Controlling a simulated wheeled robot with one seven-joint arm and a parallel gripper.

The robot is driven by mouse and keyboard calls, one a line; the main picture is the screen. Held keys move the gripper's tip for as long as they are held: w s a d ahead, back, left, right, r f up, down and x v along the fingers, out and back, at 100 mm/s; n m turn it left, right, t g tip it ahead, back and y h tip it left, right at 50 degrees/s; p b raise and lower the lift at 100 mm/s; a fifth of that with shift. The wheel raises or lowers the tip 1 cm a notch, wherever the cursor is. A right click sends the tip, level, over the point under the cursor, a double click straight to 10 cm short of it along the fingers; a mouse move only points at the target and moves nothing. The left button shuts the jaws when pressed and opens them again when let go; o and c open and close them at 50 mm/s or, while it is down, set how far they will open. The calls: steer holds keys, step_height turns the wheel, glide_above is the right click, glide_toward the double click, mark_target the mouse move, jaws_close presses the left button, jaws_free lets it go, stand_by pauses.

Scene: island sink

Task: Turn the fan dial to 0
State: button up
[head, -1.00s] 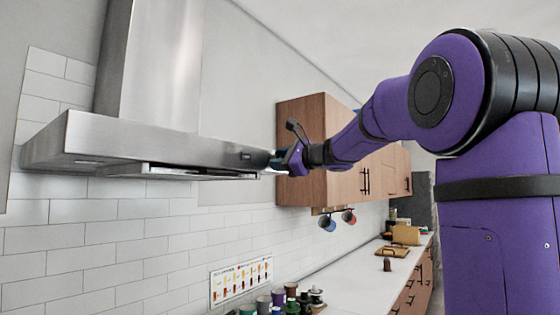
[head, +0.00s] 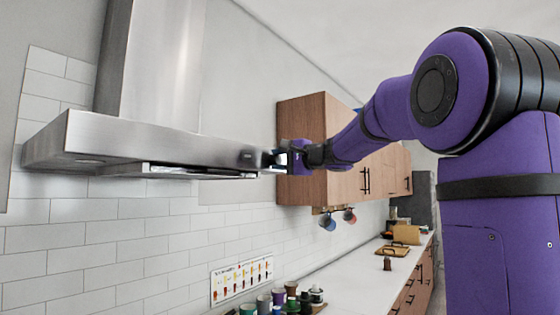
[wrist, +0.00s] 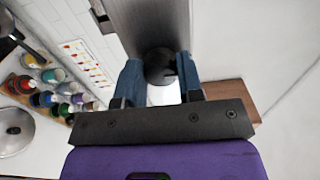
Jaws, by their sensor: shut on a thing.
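The fan dial (wrist: 159,66) is a dark round knob on the end of the steel range hood, in the middle of the wrist view. My gripper (wrist: 160,75) has its two blue fingers on either side of the dial and is shut on it. In the head view my gripper (head: 272,160) meets the right end of the hood (head: 180,142). There the dial is mostly hidden by the fingers, and its setting cannot be read in either view.
Wooden wall cabinets (head: 305,135) stand just right of the hood, close behind my gripper. Below is a white counter (head: 350,285) with several jars (head: 291,290). Mugs (head: 328,222) hang under the cabinets. The space below the hood is open.

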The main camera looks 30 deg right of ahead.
steer(key=shift+f, duration=0.1)
stand_by(0.4)
steer(key=o, duration=0.9)
steer(key=v, duration=1)
steer(key=shift+s+d, duration=0.15)
steer(key=shift+s, duration=0.25)
